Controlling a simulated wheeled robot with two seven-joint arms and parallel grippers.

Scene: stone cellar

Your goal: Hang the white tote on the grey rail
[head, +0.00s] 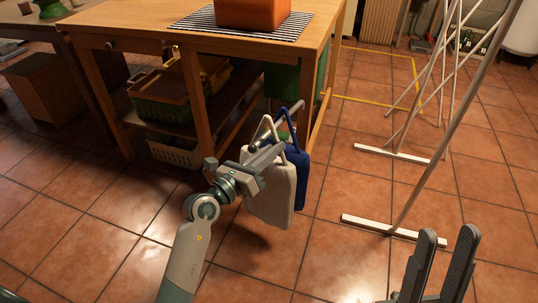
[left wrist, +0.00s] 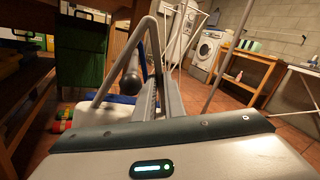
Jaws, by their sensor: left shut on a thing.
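The white tote (head: 269,200) hangs upright below my left gripper (head: 268,153), its handle rising in a peak above the fingers. The left wrist view shows the pale handle (left wrist: 115,72) as an inverted V by the closed fingers (left wrist: 158,98). The grey rail (head: 293,112) juts out beside the workbench; its dark rounded end (left wrist: 130,83) shows near the handle. I cannot tell whether the handle is around the rail. A blue tote (head: 300,180) hangs just behind the white one, partly hidden. My right gripper (head: 447,240) is open and empty at lower right.
A wooden workbench (head: 150,35) with an orange box (head: 252,14) on a striped mat stands behind. Green and white crates (head: 165,100) sit on and under its lower shelf. A white-footed drying rack (head: 395,228) stands at right. Tiled floor in front is clear.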

